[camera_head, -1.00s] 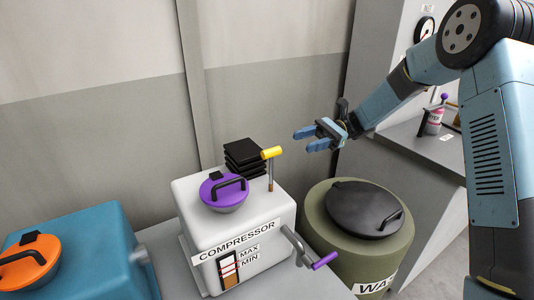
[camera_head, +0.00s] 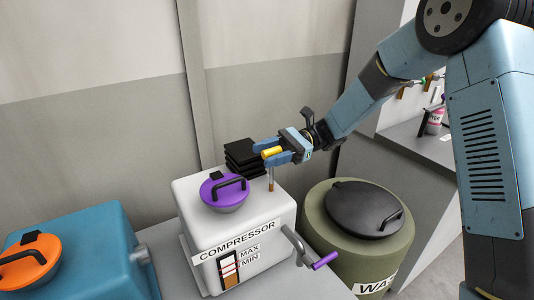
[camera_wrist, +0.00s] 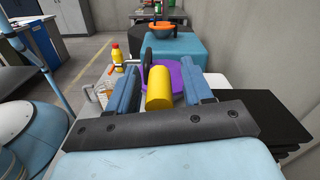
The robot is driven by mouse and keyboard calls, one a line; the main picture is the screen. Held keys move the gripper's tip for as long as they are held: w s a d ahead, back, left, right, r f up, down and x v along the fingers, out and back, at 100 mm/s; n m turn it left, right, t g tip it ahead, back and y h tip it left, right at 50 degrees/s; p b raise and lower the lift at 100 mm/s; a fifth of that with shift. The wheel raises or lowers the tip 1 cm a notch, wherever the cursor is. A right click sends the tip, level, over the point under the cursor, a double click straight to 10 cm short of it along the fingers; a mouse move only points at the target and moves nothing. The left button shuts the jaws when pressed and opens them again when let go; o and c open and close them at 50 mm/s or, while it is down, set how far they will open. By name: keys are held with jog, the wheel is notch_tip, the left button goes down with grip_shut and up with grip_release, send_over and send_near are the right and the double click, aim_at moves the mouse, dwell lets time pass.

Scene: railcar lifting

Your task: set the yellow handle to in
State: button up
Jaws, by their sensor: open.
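The yellow handle (camera_head: 272,153) is a short cylinder on top of a thin metal rod, standing at the back right of the white compressor (camera_head: 210,235). My gripper (camera_head: 274,151) is open at the handle, with one blue finger on each side of it. In the wrist view the yellow handle (camera_wrist: 159,88) lies between the two blue fingers of my gripper (camera_wrist: 159,92), with a small gap seen at the sides. The rod below is partly hidden by a finger in the head view.
A purple lid (camera_head: 224,192) and a black finned stack (camera_head: 240,157) sit on the compressor. A purple-gripped crank (camera_head: 325,260) sticks out at its right. A green barrel (camera_head: 322,228) with a black lid stands to the right, a blue tank (camera_head: 85,245) with an orange lid to the left.

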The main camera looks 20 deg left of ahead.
grip_shut()
dwell(0.5)
